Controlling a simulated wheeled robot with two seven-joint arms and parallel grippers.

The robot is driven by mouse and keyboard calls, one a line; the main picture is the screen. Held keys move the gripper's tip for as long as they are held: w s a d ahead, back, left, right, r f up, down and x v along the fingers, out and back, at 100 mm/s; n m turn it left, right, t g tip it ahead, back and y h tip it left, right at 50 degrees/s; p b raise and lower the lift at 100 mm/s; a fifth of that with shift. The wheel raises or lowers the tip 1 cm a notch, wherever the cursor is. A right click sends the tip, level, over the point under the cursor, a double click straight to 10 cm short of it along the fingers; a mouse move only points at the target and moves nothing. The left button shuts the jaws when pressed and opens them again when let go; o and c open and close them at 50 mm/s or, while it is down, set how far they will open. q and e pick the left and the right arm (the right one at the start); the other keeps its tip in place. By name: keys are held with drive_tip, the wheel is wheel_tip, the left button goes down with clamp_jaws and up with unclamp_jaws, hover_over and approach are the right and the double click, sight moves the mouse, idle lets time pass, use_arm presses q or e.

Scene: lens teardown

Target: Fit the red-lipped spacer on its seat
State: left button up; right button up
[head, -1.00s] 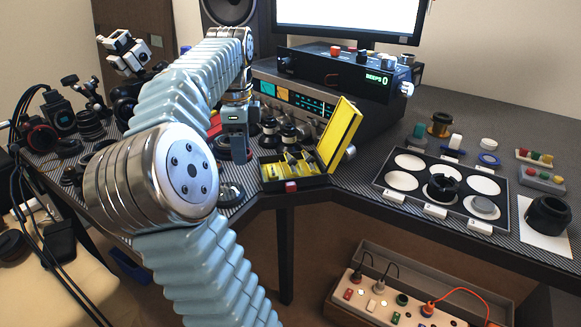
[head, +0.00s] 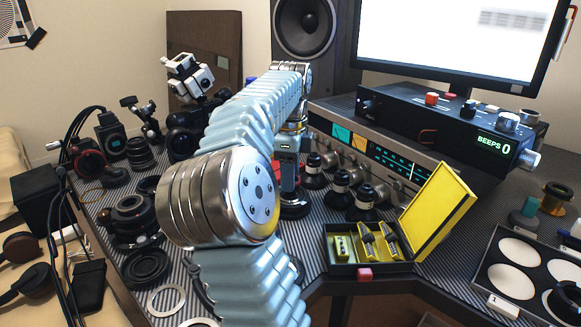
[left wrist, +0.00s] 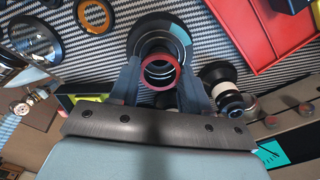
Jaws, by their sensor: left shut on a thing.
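The red-lipped spacer (left wrist: 158,71) shows in the left wrist view as a short dark tube with a red rim. My left gripper (left wrist: 159,84) is shut on it, one finger on each side. Just beyond it is a round black part (left wrist: 143,38) with a pale inner ring and a teal patch. I cannot tell whether the spacer touches that part. In the head view my left gripper (head: 289,178) points down over a black round part with red (head: 294,207), and my own fingers and arm hide much of it. My right gripper is not in view.
An open yellow-lidded box (head: 342,268) stands right of the gripper. Several small black-and-white cylinders (head: 339,190) stand close by, before the radio (head: 375,160). Lens parts (head: 132,218) and a loose ring (head: 166,300) lie to the left. A tray with white discs (head: 484,285) is at far right.

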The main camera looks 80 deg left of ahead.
use_arm(q)
drive_tip(key=shift+f+b, duration=0.6)
drive_tip(key=shift+f, duration=0.5)
drive_tip(key=shift+f, duration=0.25)
drive_tip(key=shift+r+p, duration=0.15)
drive_tip(key=shift+p, duration=0.35)
drive_tip(key=shift+f, duration=0.2)
idle(0.9)
idle(0.4)
drive_tip(key=o, duration=1.1)
drive_tip(key=shift+c, duration=0.2)
drive_tip(key=shift+o, duration=0.5)
